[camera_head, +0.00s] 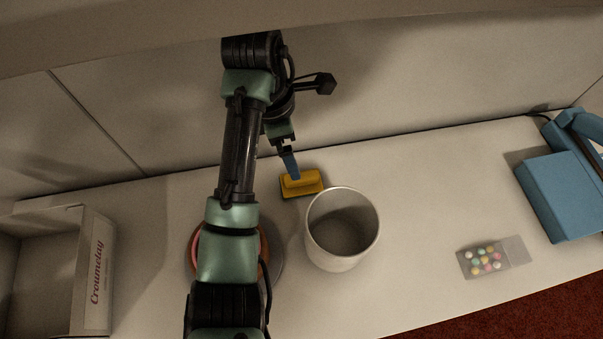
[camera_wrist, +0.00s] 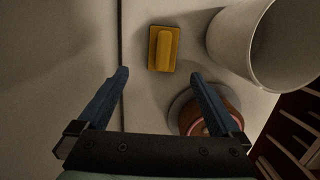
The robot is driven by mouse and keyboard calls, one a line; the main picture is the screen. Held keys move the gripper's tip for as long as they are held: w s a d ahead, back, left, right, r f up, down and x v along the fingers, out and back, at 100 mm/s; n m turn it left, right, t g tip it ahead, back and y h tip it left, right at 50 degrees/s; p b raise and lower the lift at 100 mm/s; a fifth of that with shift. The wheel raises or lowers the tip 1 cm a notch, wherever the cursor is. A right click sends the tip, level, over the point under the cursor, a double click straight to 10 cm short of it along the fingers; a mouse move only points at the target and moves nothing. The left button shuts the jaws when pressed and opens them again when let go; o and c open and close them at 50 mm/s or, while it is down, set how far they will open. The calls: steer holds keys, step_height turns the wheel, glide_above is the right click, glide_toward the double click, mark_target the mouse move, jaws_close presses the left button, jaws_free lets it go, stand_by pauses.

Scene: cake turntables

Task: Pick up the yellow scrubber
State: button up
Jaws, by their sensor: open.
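The yellow scrubber (camera_head: 303,183) lies on the table near the wall, with a raised handle on top and a dark underside. In the wrist view the scrubber (camera_wrist: 163,49) is ahead of the fingertips, between their lines and apart from them. My gripper (camera_head: 291,172) reaches down from the arm near the scrubber's back left side. In the wrist view my gripper (camera_wrist: 160,76) has its two blue fingers spread wide with nothing between them. In the head view only part of the fingers shows.
A white cylindrical container (camera_head: 341,228) stands close at the scrubber's right. A round reddish-brown item (camera_wrist: 222,115) sits on a grey turntable, mostly behind my arm in the head view. An open box (camera_head: 97,270) is at left; a candy pack (camera_head: 482,260) and blue device (camera_head: 560,195) are at right.

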mark_target(302, 178)
steer(key=f+b, duration=0.1)
steer(key=f, duration=0.1)
steer(key=f+b, duration=0.1)
steer(key=f, duration=0.1)
steer(key=d+f+b, duration=0.1)
steer(key=f, duration=0.1)
steer(key=shift+f+b, duration=0.2)
steer(key=shift+b, duration=0.15)
steer(key=shift+s+d+f+b, duration=0.1)
steer(key=shift+d+f+b, duration=0.15)
steer(key=shift+f, duration=1.1)
steer(key=shift+d+f+b, duration=0.1)
steer(key=shift+d+f, duration=0.25)
steer(key=shift+f, duration=0.95)
steer(key=shift+c, duration=0.3)
steer(key=c, duration=1.2)
